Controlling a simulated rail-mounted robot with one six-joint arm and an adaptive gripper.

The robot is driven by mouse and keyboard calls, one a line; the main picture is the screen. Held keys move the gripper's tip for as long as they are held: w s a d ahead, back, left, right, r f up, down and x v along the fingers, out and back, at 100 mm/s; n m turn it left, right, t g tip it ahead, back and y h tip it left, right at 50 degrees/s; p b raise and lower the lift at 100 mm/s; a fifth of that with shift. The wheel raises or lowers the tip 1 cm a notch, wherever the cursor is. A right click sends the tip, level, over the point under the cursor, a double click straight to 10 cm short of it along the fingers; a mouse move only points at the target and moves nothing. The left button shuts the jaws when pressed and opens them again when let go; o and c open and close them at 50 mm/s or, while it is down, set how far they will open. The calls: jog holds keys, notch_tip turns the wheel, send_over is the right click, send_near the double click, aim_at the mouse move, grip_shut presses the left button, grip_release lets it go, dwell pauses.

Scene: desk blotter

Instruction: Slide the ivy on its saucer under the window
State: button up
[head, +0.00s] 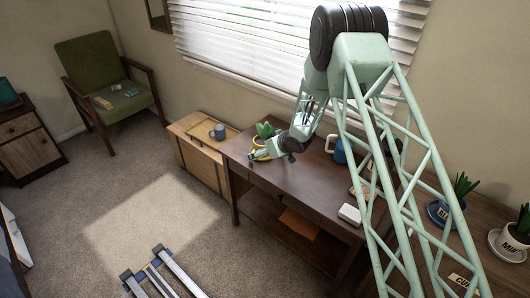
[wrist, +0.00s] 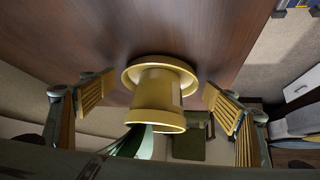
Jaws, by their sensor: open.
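A green leafy plant (head: 264,130) grows in a yellow pot at the far left end of the dark desk, below the window (head: 290,40). My arm partly covers the pot, and no name on it is readable. In the wrist view the yellow pot (wrist: 160,88) stands on a yellow saucer (wrist: 131,76) on the desk top, upside down in the picture, with green leaves (wrist: 132,142) below. My gripper (wrist: 158,92) is open, one finger on each side of the pot, with visible gaps to both.
A blue mug (head: 339,153) and a white box (head: 350,214) are on the desk (head: 290,186). A wooden cabinet with a tray and grey-blue mug (head: 217,132) adjoins its left end. Potted plants in blue (head: 438,213) and white (head: 507,246) pots stand at right.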

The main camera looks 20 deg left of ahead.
jog(key=c, duration=1)
jog(key=shift+w, duration=0.15)
